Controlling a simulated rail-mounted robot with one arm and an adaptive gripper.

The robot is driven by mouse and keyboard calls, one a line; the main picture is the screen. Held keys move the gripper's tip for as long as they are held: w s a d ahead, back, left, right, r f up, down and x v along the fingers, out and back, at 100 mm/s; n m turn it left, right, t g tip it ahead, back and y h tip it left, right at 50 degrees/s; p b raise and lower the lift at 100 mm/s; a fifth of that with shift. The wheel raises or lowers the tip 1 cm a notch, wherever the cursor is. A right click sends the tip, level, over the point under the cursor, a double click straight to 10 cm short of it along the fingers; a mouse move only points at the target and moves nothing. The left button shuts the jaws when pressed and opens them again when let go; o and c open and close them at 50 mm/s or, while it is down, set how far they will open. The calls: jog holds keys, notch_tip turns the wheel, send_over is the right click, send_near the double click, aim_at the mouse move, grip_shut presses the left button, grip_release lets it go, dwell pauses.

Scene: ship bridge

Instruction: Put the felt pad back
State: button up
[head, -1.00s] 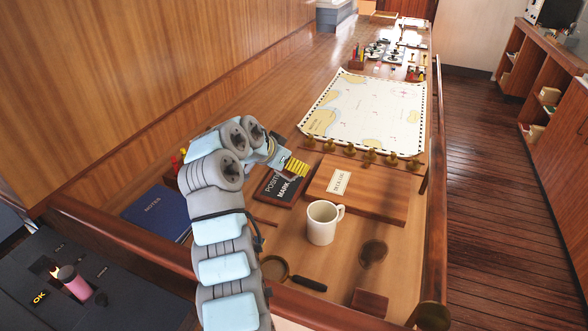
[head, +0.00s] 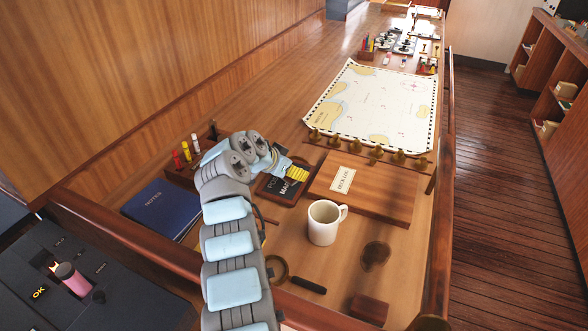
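I cannot pick out the felt pad with certainty. My gripper (head: 298,174), with yellow at its tip, is over the dark "POSITION MARK..." board (head: 268,188), left of the wooden deck log box (head: 382,195). The arm and gripper cover part of the board's lettering. I cannot tell how high the gripper is, whether its fingers are open, or whether it holds anything. A flat round brown piece (head: 375,256) lies on the desk right of the white mug (head: 323,222); its material is unclear.
A blue notes book (head: 160,208) and a rack with coloured markers (head: 182,174) are at left. A magnifier (head: 308,285) and wooden block (head: 369,308) lie near the front rail. Brass weights (head: 376,154) line the chart's (head: 378,105) near edge.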

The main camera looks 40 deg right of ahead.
jog(key=shift+f, duration=0.5)
jog(key=shift+f, duration=0.1)
jog(key=o, duration=1)
jog(key=shift+o, duration=0.2)
jog(key=shift+a, duration=0.1)
jog(key=b+v, duration=0.4)
jog(key=v, duration=0.8)
